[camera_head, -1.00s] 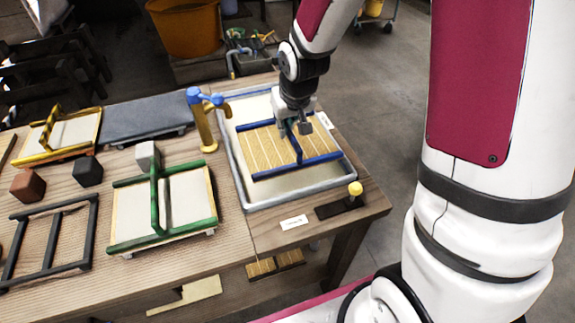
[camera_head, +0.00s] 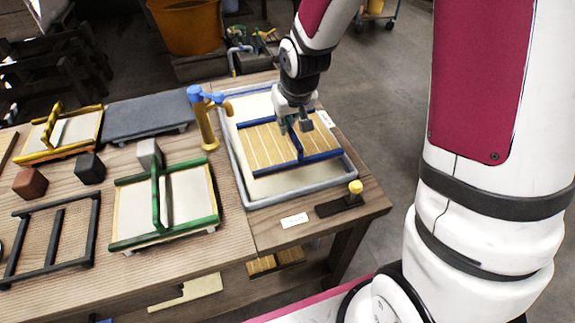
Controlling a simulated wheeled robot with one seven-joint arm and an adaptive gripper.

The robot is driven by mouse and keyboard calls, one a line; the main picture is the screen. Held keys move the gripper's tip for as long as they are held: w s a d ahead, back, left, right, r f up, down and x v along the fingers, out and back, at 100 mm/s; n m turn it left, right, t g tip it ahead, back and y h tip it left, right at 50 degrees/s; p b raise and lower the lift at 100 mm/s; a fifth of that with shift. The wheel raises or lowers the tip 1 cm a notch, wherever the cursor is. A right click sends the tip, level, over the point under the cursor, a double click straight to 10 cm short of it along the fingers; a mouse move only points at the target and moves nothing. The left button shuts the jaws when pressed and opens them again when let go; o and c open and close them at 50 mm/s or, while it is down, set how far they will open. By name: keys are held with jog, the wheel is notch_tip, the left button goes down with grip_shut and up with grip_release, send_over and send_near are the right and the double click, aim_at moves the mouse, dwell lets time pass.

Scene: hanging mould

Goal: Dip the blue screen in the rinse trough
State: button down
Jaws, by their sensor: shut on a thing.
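The blue screen (camera_head: 265,143) has a blue frame, a tan ribbed mesh and a raised blue handle bar across its middle. It lies roughly level within the outline of the grey-rimmed rinse trough (camera_head: 306,190), over its pale inside. I cannot tell whether it touches the bottom or hangs just above it. My gripper (camera_head: 296,127) is over the screen, shut on its blue handle bar. The fingers hide part of the bar.
A yellow tap with a blue handle (camera_head: 207,118) stands at the trough's left edge. A green-framed screen (camera_head: 187,201) lies left of it. A yellow-knobbed black fitting (camera_head: 340,206) and a white label (camera_head: 294,220) lie at the front right.

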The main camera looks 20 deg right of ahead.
jog(key=shift+r+p, duration=1.4)
jog(key=shift+r, duration=0.6)
